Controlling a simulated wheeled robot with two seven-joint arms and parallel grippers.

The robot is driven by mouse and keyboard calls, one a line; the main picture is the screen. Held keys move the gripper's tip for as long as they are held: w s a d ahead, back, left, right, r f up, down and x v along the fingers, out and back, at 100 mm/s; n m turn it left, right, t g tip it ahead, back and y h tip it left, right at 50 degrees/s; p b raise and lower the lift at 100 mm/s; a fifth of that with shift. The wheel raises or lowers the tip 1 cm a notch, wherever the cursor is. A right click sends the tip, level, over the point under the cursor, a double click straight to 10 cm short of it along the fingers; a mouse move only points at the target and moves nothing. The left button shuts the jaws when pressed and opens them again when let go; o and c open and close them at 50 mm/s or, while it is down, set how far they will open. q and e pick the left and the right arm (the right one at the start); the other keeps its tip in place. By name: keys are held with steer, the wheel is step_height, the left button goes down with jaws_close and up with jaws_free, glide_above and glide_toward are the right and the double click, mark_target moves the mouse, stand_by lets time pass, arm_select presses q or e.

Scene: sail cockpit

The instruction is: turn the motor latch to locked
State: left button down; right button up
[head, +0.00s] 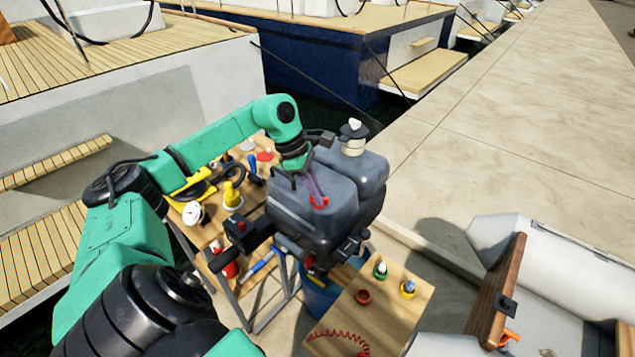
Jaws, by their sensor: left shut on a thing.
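The dark grey outboard motor (345,195) stands in the middle of the head view, with a smooth cowling on top. A small red piece, which looks like the motor latch (320,203), shows on the cowling's near face. My left arm reaches over from the left, and my left gripper (313,187) points down at the cowling. Its narrow fingers are shut on the red latch, and they partly cover it. Whether the latch stands at locked or unlocked cannot be told at this size. My right gripper is out of the picture.
A wooden workbench (205,236) with yellow, blue and red tools stands left of the motor. A wooden crate top (385,318) with small bottles is in front. A white-topped container (353,137) stands behind the cowling. A grey dinghy (560,260) lies at right; the dock beyond is clear.

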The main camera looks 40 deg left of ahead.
arm_select(q)
steer(key=m, duration=0.2)
steer(key=shift+w+r+m+g, duration=0.1)
steer(key=shift+r+m+g, duration=0.05)
steer(key=shift+m+g, duration=0.2)
steer(key=shift+a+m+g+p, duration=0.1)
steer(key=shift+m+g+p, duration=0.35)
steer(key=shift+m, duration=0.8)
steer(key=c, duration=0.9)
jaws_free()
